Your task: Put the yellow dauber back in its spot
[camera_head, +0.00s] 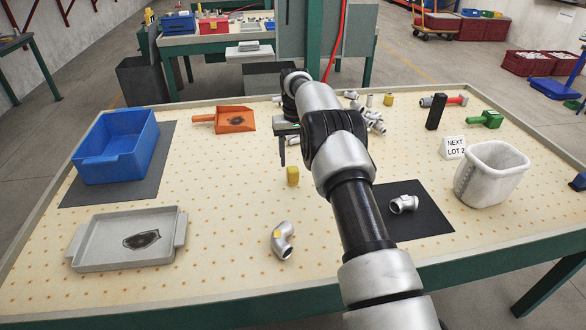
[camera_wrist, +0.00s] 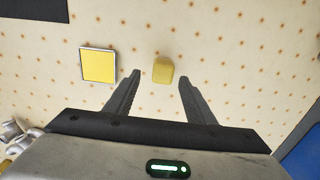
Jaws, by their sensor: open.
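A flat yellow square with a pale border (camera_wrist: 98,65) lies on the table left of the dauber in the wrist view. In the head view my arm seems to hide this square.
A grey tray (camera_head: 95,262) and blue bin (camera_head: 98,165) are left. Another fitting (camera_head: 403,204) lies on a dark mat (camera_head: 425,221), beside a white bin (camera_head: 490,178). Loose fittings (camera_head: 375,124) and another yellow piece (camera_head: 388,100) lie behind.

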